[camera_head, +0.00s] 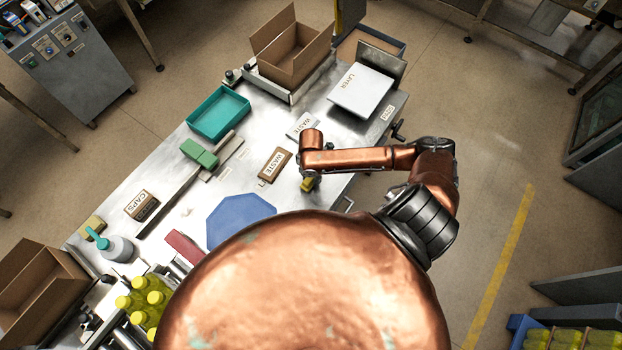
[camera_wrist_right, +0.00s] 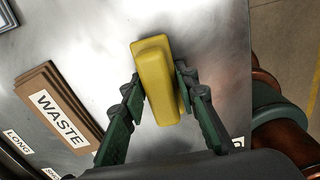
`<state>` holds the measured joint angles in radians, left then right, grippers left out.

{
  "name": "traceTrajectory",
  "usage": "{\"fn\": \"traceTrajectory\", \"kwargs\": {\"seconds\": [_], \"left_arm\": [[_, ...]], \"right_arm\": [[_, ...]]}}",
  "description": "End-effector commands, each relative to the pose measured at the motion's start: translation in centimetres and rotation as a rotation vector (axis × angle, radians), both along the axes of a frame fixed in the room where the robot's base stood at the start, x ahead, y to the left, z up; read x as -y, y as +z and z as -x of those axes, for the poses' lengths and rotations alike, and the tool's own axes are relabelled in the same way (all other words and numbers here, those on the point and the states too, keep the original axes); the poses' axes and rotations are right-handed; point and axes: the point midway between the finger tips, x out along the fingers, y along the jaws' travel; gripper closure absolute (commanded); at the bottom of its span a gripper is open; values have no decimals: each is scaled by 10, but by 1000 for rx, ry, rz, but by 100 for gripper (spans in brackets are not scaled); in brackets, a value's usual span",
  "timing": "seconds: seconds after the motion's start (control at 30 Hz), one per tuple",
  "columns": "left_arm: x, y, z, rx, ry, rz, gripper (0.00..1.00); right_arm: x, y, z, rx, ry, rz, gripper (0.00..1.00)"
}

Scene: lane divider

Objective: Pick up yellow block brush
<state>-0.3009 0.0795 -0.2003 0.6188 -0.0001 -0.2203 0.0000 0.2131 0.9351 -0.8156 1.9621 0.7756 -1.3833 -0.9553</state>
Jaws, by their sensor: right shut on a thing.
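The yellow block brush (camera_wrist_right: 158,80) is between the fingers of my right gripper (camera_wrist_right: 160,98) in the right wrist view. The fingers are shut on its two long sides. In the head view the yellow brush (camera_head: 308,184) shows small under my right gripper (camera_head: 311,178), over the right edge part of the metal table (camera_head: 335,192). I cannot tell whether the brush touches the table. My left gripper is not in view.
A brown WASTE block (camera_head: 274,164) lies left of the brush. A blue octagonal mat (camera_head: 240,218), a green block (camera_head: 199,153) and a teal tray (camera_head: 218,113) are farther left. An open carton (camera_head: 290,60) and a white LAYER box (camera_head: 361,90) stand at the far end.

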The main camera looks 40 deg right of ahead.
Motion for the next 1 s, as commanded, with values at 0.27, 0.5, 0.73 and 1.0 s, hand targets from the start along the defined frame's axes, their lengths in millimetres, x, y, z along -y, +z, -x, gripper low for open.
{"fn": "traceTrajectory", "kwargs": {"seconds": [0.27,0.5,0.73,1.0], "left_arm": [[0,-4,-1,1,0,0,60],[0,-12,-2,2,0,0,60],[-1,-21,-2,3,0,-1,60],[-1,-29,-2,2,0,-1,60]], "right_arm": [[0,15,-1,3,1,-1,97],[-25,60,-12,7,4,-5,97],[-69,99,-28,5,5,-4,97],[-113,121,-45,3,2,-2,97]]}}
